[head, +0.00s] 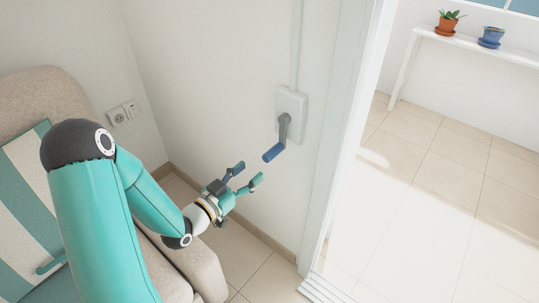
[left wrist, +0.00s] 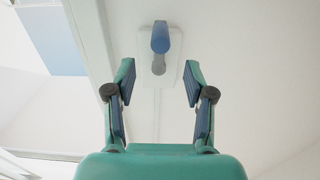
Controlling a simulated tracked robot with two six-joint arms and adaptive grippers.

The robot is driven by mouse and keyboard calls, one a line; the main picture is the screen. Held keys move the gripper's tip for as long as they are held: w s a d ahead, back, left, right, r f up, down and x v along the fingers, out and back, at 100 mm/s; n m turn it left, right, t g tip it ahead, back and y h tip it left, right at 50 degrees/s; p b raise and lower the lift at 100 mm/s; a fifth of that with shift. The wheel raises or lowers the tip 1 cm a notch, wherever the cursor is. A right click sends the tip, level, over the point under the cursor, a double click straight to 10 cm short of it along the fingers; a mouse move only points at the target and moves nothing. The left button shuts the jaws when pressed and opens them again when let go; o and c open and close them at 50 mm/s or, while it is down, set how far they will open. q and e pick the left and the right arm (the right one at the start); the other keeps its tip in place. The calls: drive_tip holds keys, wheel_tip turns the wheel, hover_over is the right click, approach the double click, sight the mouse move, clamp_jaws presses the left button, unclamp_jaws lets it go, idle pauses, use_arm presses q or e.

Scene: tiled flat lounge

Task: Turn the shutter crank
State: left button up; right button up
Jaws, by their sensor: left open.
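The shutter crank (head: 284,131) is a grey arm with a blue handle (head: 273,152), mounted on a pale plate (head: 291,102) on the wall. The handle points down and to the left in the head view. My left gripper (head: 250,174) is open and empty, a short way below and left of the handle, not touching it. In the left wrist view the blue handle (left wrist: 160,38) shows beyond the gap between the open fingertips (left wrist: 159,80), roughly centred. My right gripper is in neither view.
A beige sofa (head: 207,270) with a striped cushion (head: 24,176) stands at the left, under my left arm. A wall socket (head: 118,116) is behind it. A door frame (head: 345,130) stands right of the crank. Beyond it, a white bench (head: 480,47) holds two potted plants.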

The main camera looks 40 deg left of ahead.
sight(273, 153)
use_arm(q)
drive_tip(key=w, duration=0.7)
drive_tip(key=w+p, duration=0.1)
drive_tip(key=w, duration=0.3)
drive_tip(key=shift+d, duration=0.4)
